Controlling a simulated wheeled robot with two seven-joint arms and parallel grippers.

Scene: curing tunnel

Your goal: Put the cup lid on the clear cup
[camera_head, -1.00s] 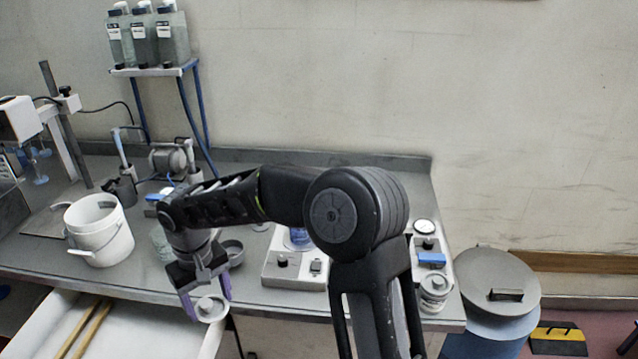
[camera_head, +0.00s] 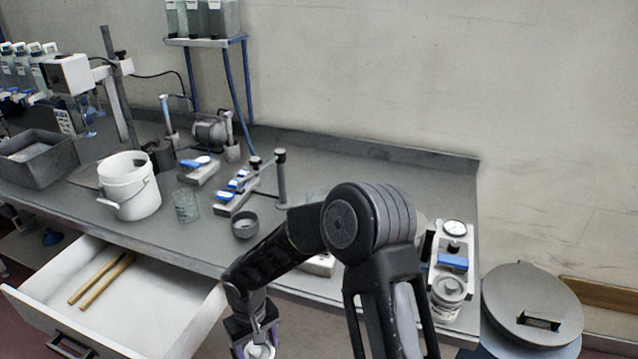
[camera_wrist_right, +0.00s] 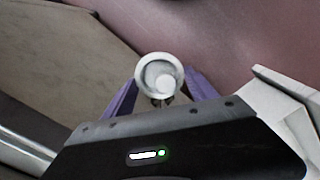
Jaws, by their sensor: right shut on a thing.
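The clear cup (camera_head: 186,205) stands upright on the grey bench, right of the white bucket, with its top uncovered. My right gripper (camera_head: 250,338) has purple fingers and is low in front of the bench edge, right of the open drawer. It is shut on the cup lid (camera_head: 260,352), a small round whitish piece at the bottom of the head view. In the right wrist view, the lid (camera_wrist_right: 160,76) sits between the purple fingertips, clear of the bench. The lid and the cup are well apart. My left gripper is not in view.
A white bucket (camera_head: 130,190) stands left of the cup, and a small grey dish (camera_head: 245,225) to its right. The open drawer (camera_head: 150,310) juts out below the bench edge with wooden sticks inside. A lidded jar (camera_head: 447,298) stands at the right end.

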